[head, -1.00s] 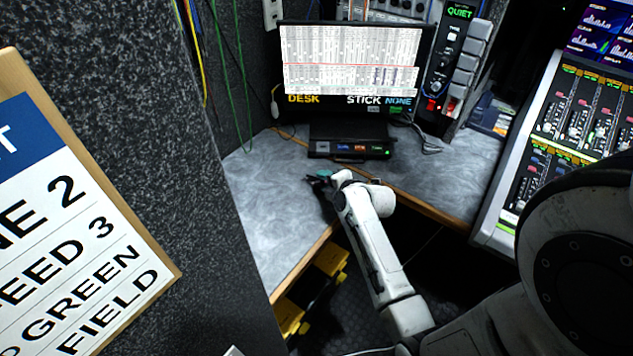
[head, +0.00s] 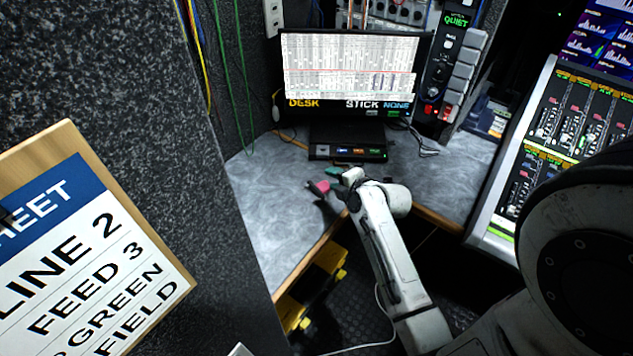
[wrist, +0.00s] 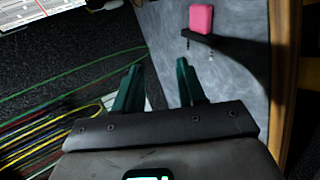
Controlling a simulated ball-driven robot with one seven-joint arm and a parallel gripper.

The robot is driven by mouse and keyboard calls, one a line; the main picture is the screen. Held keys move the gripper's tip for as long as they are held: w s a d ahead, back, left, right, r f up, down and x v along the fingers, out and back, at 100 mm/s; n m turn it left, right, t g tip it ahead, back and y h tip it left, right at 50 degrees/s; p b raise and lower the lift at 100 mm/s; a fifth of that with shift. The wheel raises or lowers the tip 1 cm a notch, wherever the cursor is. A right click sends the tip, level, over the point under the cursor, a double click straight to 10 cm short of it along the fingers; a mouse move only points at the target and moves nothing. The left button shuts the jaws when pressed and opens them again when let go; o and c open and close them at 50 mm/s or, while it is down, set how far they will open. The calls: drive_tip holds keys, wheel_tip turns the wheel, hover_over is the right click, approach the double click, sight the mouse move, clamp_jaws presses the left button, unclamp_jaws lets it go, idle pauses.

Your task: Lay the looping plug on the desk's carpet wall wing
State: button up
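The looping plug (head: 319,186) has a pink block handle on a dark bar. It is on the grey left wing of the desk (head: 268,212), beside the speckled carpet wall (head: 150,75). In the wrist view the plug (wrist: 201,20) shows beyond the fingertips, with two small pins on its dark bar; it appears to lie on the desk top. My gripper (wrist: 158,75) has green fingers, apart, with nothing between them.
A monitor (head: 352,70) and a small button box (head: 348,152) stand behind the plug. Green and yellow cables (wrist: 65,95) hang along the carpet wall. A mixing console (head: 560,130) is at right. The left wing's front part is clear.

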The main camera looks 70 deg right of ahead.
drive_tip(key=shift+s+a+r, duration=0.1)
drive_tip(key=shift+s+r, duration=0.05)
drive_tip(key=shift+r, duration=0.35)
drive_tip(key=shift+s+a+r, duration=0.1)
drive_tip(key=shift+s+r, duration=0.05)
drive_tip(key=shift+r, duration=0.35)
drive_tip(key=a+f+m+g+y, duration=0.2)
drive_tip(key=a+y, duration=0.1)
drive_tip(key=a, duration=0.6)
drive_tip(key=a+f+m+g+y, duration=0.1)
drive_tip(key=a+m+g+y, duration=0.15)
drive_tip(key=a, duration=0.75)
drive_tip(key=s+a+r+m+g, duration=0.1)
drive_tip(key=s+a+m+g, duration=0.4)
drive_tip(key=s+a+m, duration=0.2)
drive_tip(key=s+a, duration=0.2)
drive_tip(key=a, duration=0.1)
drive_tip(key=shift+a+r+m+y, duration=0.2)
drive_tip(key=shift+r+m+y, duration=0.1)
drive_tip(key=shift+m+y, duration=0.05)
drive_tip(key=shift+s, duration=0.1)
